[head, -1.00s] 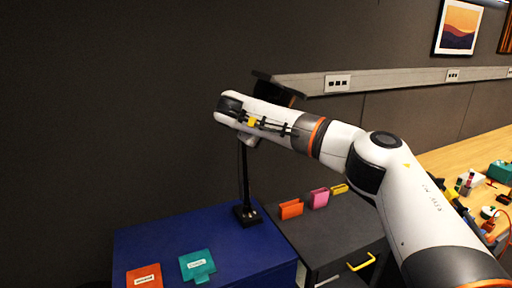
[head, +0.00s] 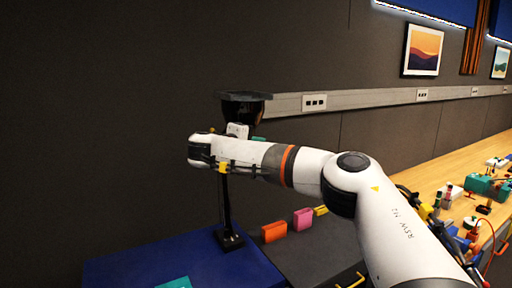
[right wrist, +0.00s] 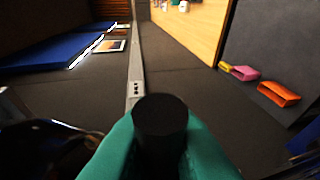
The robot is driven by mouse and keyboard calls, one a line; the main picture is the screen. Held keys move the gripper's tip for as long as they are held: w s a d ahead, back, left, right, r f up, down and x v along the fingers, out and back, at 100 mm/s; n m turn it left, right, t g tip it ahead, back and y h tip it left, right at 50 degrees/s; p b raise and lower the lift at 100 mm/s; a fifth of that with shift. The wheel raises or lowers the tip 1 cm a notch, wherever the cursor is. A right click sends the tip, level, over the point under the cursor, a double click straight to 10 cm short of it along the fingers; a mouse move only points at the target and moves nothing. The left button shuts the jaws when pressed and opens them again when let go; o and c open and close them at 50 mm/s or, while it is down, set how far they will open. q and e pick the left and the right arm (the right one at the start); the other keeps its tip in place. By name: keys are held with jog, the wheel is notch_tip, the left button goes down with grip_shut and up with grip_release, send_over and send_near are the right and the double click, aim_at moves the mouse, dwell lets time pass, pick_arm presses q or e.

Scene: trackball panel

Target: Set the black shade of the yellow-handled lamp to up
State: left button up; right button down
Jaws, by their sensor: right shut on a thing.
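The lamp's black shade (head: 243,108) shows above my right wrist in the head view, its wide flat rim level on top and its narrower part below. The thin black stem (head: 227,205) runs down behind my arm to a square black base (head: 229,239) on a blue surface. My right gripper (right wrist: 159,125) has teal fingers shut around a dark round part in the wrist view. I cannot tell which lamp part that is. A glossy dark shape, perhaps the shade, is at left there. My wrist hides the lamp's joint and most of the handle in the head view.
The blue cabinet top (head: 135,264) carries a teal card (head: 175,283). Orange (head: 274,232) and pink (head: 303,219) blocks stand on the grey cabinet to the right. A grey rail (head: 360,99) runs along the wall behind. A wooden bench with clutter is at far right.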

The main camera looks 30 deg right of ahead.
jog(key=c, duration=1.4)
grip_release()
jog(key=b+v, duration=0.3)
jog(key=v, duration=0.9)
jog(key=shift+b, duration=0.35)
